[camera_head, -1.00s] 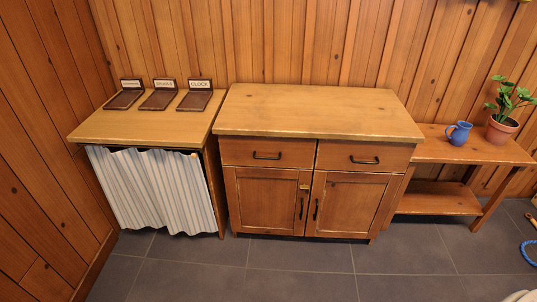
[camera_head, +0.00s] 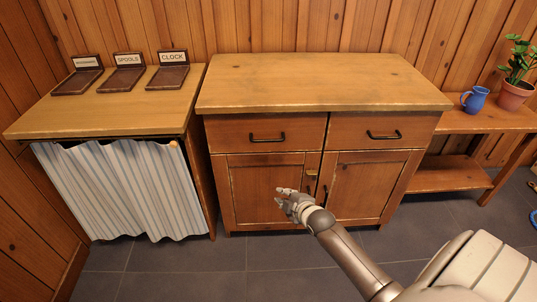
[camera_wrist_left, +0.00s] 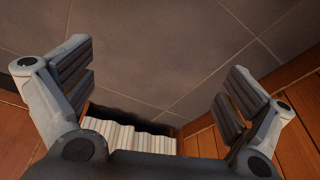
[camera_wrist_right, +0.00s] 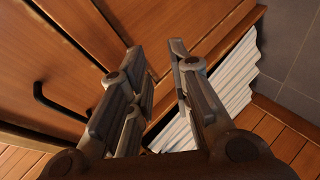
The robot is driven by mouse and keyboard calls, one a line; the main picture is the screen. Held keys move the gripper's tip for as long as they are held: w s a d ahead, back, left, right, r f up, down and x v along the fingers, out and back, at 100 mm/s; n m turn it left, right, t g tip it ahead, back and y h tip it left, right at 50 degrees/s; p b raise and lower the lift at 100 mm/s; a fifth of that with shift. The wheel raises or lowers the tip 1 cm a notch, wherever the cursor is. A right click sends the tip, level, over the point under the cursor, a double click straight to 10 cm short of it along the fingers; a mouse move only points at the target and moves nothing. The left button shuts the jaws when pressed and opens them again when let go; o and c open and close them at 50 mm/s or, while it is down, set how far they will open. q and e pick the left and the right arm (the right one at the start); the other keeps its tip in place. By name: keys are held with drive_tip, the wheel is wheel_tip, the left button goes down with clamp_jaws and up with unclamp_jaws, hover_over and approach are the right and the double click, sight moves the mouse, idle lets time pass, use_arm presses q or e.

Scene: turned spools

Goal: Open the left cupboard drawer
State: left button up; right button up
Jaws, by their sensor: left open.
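The wooden cupboard (camera_head: 322,85) stands against the back wall. Its left drawer (camera_head: 232,134) is shut, with a dark bar handle (camera_head: 267,138) on its front. My right gripper (camera_head: 290,200) is in front of the left cupboard door, below that handle and apart from it. In the right wrist view its fingers (camera_wrist_right: 154,50) are apart with nothing between them, and a dark bar handle, seemingly the left drawer's (camera_wrist_right: 60,108), lies left of them. My left gripper (camera_wrist_left: 160,82) shows only in its wrist view, open and empty above the floor.
A table with a striped curtain (camera_head: 120,190) and several labelled stands stands left of the cupboard. The right drawer (camera_head: 345,131) and both doors are shut. A shelf (camera_head: 450,175) with a blue jug (camera_head: 475,99) and potted plant (camera_head: 515,93) is at right.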

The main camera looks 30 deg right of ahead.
sight(269, 141)
drive_tip(key=w+d+r+n+t+b, duration=0.1)
drive_tip(key=w+r+n+t+b, duration=0.25)
drive_tip(key=r, duration=1.15)
use_arm(q)
wheel_tip(269, 141, up, 14)
drive_tip(key=t+b, duration=0.1)
drive_tip(key=b, duration=0.1)
drive_tip(key=shift+s+a+f, duration=0.2)
drive_tip(key=shift+f, duration=0.05)
use_arm(e)
drive_tip(key=shift+n, duration=0.25)
drive_tip(key=x, duration=1.1)
drive_tip(key=shift+d, duration=0.2)
clamp_jaws()
